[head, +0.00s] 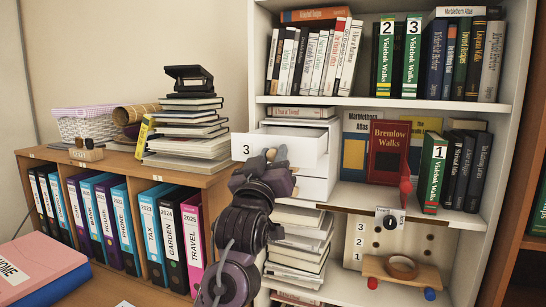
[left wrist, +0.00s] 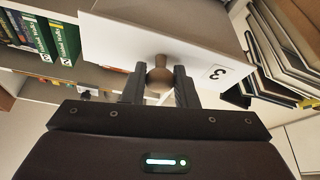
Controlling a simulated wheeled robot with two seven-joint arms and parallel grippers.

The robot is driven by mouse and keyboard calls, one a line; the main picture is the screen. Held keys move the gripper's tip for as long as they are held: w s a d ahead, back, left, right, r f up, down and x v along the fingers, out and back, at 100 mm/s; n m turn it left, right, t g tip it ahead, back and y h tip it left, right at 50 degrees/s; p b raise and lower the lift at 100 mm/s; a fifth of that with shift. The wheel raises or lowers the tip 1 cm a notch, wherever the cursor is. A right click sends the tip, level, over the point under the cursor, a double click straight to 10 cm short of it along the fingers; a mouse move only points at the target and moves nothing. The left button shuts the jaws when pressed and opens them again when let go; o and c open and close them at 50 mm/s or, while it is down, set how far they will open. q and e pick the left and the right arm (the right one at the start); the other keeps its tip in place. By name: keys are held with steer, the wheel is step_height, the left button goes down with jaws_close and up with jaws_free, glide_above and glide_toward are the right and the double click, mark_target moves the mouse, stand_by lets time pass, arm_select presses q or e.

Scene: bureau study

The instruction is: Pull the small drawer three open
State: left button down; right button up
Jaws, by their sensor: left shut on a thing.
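The small drawer three (head: 304,149) has a white front with a black 3 and sits in a small white drawer unit on the shelf. It stands out from the unit, beyond the drawer fronts below it. My left gripper (head: 270,157) is at its front, shut on the round brown knob (left wrist: 159,73). In the left wrist view the drawer front (left wrist: 190,45) fills the upper middle, with the knob between the two fingers (left wrist: 158,88). The gripper hides part of the front in the head view. My right gripper is in neither view.
A stack of books (head: 300,245) lies below the drawer unit. A low cabinet with binders (head: 170,230) stands at left, with a tall book pile (head: 190,130) on top. A red Bremlow Walks book (head: 388,150) stands right of the drawers.

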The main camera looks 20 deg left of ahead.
arm_select(q)
steer(key=c, duration=1.1)
jaws_free()
steer(key=shift+c, duration=0.2)
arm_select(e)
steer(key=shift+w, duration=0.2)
arm_select(q)
steer(key=shift+s+f, duration=0.15)
steer(key=shift+s, duration=0.05)
steer(key=b+v, duration=0.1)
steer(key=v, duration=0.6)
steer(key=shift+s+b, duration=0.15)
steer(key=shift+b, duration=0.2)
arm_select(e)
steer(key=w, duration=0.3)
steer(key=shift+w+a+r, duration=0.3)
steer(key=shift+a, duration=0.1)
